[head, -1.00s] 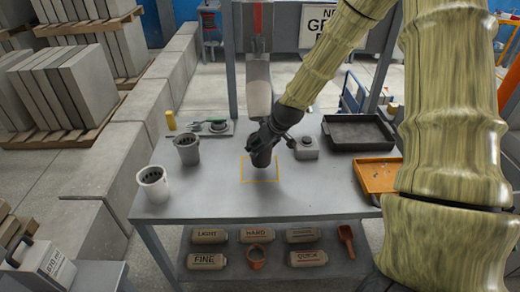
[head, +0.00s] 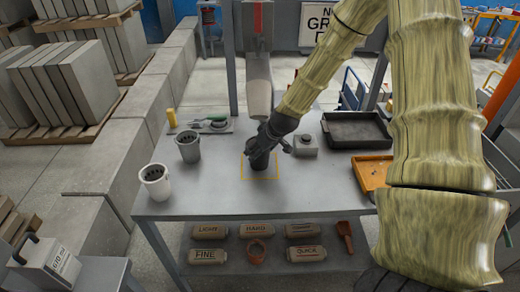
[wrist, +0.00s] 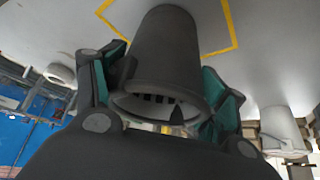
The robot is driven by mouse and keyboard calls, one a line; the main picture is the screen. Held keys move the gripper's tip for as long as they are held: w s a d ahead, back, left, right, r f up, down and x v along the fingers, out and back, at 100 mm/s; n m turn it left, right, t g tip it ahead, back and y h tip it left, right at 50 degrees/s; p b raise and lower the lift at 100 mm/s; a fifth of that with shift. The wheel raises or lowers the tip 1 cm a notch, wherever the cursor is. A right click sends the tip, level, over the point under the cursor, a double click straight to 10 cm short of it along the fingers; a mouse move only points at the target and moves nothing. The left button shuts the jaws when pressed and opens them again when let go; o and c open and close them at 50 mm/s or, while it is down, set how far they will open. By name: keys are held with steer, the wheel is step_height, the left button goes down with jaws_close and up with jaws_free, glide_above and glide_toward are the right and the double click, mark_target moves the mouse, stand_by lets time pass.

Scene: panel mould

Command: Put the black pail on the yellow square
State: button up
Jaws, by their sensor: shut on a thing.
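The black pail (head: 259,161) is upright between the fingers of my gripper (head: 266,142), which is shut on it near its rim. In the wrist view the pail (wrist: 165,50) has its open mouth facing the camera, with a teal-padded finger on each side. The yellow square (head: 260,178) is a thin outline on the grey table, and the pail's base appears inside it. In the wrist view the yellow outline (wrist: 232,25) shows around the pail's far end. I cannot tell whether the base touches the table.
A grey pail (head: 187,146) and a white pail (head: 155,182) stand at the left of the table (head: 215,195). A grey box with a knob (head: 305,147), a black tray (head: 356,131) and an orange tray (head: 371,174) lie to the right. A hopper nozzle (head: 258,85) hangs behind the pail.

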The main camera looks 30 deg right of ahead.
steer(key=shift+f, duration=0.15)
steer(key=o, duration=1)
steer(key=shift+o, duration=0.2)
steer(key=shift+r, duration=0.25)
steer(key=shift+s+r, duration=0.3)
steer(key=shift+r, duration=0.15)
steer(key=b+v, duration=0.2)
steer(key=v, duration=0.8)
steer(key=shift+s+r+b, duration=0.2)
steer(key=shift+r+b, duration=0.1)
steer(key=shift+r, duration=0.1)
